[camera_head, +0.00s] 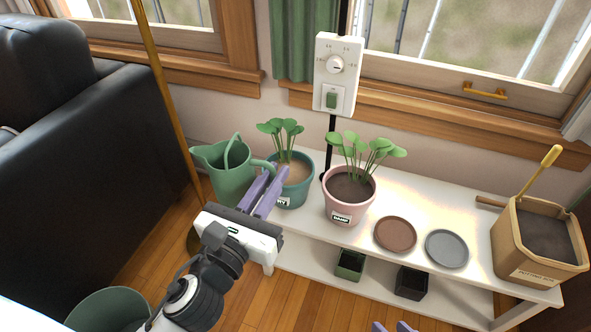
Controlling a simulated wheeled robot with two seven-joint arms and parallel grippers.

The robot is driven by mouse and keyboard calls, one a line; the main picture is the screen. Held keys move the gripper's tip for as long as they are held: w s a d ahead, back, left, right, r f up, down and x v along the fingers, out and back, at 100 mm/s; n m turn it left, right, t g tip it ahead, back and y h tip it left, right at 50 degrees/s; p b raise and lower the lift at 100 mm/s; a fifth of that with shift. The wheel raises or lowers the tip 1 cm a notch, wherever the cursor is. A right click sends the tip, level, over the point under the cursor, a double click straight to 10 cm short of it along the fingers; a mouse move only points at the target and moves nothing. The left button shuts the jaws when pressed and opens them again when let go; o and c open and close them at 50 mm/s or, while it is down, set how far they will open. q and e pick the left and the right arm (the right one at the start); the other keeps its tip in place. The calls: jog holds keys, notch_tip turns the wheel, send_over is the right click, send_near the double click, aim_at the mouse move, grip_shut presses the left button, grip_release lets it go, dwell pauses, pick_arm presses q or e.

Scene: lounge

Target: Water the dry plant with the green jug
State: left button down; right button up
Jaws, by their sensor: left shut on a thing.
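The green jug (232,180) is upright at the left end of the white shelf, its spout toward the left. My left gripper (274,184), with purple fingers, is shut on the jug's handle at its right side. The fingers and hand hide part of the jug, and I cannot tell whether its base touches the shelf. Right beside it, the dry plant stands in a teal pot (298,190) with pale soil and a partly hidden label. A second plant, in a pink pot (350,204) labelled "DAMP", has dark soil. My right gripper's two purple tips (393,327) show apart at the bottom edge.
On the white shelf (474,277) lie a brown saucer (395,234) and a grey saucer (447,249). A tan soil box (520,262) with a trowel stands at the right end. Small pots sit on the lower shelf. A black sofa (90,170) is at left.

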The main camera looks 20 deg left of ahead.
pick_arm(q)
jog(key=w+d+f+m+g+h+p, duration=0.1)
jog(key=w+d+f+m+h, duration=0.1)
jog(key=d, duration=0.6)
jog(key=w+d+f+m+g+h+p, duration=0.1)
jog(key=w+d+f+m+g+h, duration=0.1)
jog(key=d, duration=0.7)
jog(key=w+f+m+h, duration=0.1)
jog(key=w+f+h, duration=0.1)
jog(key=w+h, duration=0.1)
jog(key=shift+w+d+f+m+h+p, duration=0.15)
jog(key=shift+m+h+p, duration=0.15)
jog(key=shift+h, duration=0.2)
pick_arm(e)
jog(key=shift+s+d+r+m+t+h, duration=0.15)
jog(key=shift+s+d+m+h, duration=0.1)
jog(key=shift+d, duration=0.2)
jog(key=shift+s+d+r+m+t+h, duration=0.15)
jog(key=shift+s+d+m, duration=0.1)
jog(key=shift+d, duration=0.2)
